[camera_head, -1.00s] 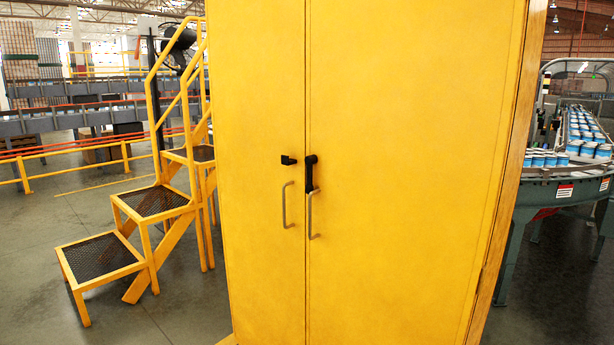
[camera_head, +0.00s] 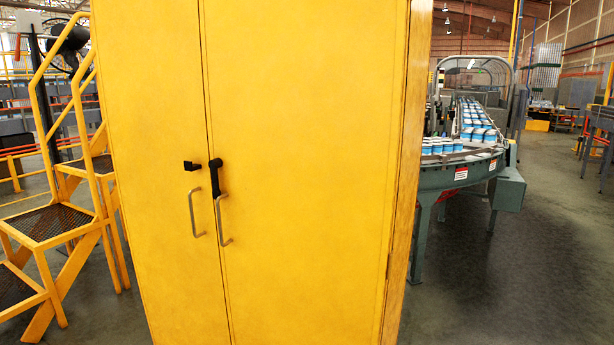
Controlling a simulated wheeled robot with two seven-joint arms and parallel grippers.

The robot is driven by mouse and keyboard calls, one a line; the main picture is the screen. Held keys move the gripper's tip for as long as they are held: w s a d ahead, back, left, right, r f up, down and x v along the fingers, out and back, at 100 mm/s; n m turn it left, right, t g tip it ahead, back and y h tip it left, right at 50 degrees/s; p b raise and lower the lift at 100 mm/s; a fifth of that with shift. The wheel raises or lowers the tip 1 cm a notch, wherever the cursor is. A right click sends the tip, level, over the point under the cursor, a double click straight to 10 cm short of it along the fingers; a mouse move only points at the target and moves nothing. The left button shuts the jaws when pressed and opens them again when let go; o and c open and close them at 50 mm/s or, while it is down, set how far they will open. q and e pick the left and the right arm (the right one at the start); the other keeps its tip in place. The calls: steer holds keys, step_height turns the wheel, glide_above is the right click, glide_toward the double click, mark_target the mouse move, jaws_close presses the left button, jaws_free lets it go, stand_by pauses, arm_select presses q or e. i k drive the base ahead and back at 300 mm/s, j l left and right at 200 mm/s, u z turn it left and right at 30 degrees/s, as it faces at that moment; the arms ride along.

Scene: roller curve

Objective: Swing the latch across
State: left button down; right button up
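A tall yellow cabinet (camera_head: 300,120) with two doors stands close in front of me in the head view. A black latch (camera_head: 215,177) is mounted on the right door near the seam, its arm hanging down along the door. A small black catch (camera_head: 192,166) sits on the left door beside the top of the latch, with a small gap between them. Grey bar handles are on the left door (camera_head: 195,214) and the right door (camera_head: 220,220). The doors look closed. Neither of my grippers is in view.
Yellow metal steps (camera_head: 60,220) stand close to the cabinet's left side. A green curved roller conveyor (camera_head: 455,175) carrying blue and white cans (camera_head: 470,137) is behind it on the right. Open grey floor (camera_head: 530,260) lies at the right.

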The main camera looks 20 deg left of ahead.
mark_target(214, 164)
steer(key=i+j+z, duration=0.1)
steer(key=j+z, duration=0.3)
steer(key=j, duration=0.2)
steer(key=j+z, duration=0.45)
steer(key=j, duration=0.15)
steer(key=j+z, duration=0.4)
steer(key=j, duration=0.25)
steer(key=k+j+z, duration=0.15)
steer(key=j+z, duration=0.3)
steer(key=j, duration=0.15)
